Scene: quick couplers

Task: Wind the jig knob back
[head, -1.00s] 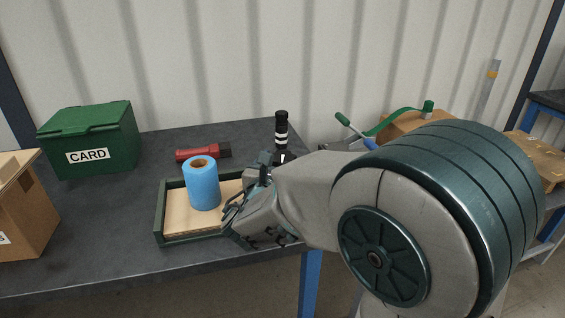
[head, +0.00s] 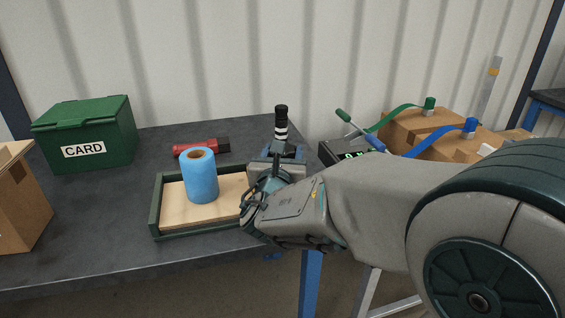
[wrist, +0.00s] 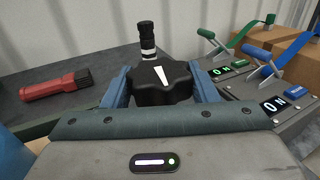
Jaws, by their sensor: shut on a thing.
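The jig knob (wrist: 150,92) is black and lobed, with a white wedge mark on its top, in the middle of the wrist view. My gripper (wrist: 162,80) has one blue finger on each side of the knob and is shut on it. A black post with white bands (wrist: 148,40) stands just behind the knob; the post also shows in the head view (head: 281,122). In the head view my gripper (head: 277,168) is at the right part of the bench, and it mostly hides the knob there.
A tray (head: 158,215) with a blue roll (head: 201,178) stands left of my gripper. A red torch (head: 190,149) lies behind it, and a green CARD bin (head: 85,135) is far left. Right of the knob are levers (wrist: 258,52), displays (wrist: 272,105) and cardboard boxes (head: 400,122).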

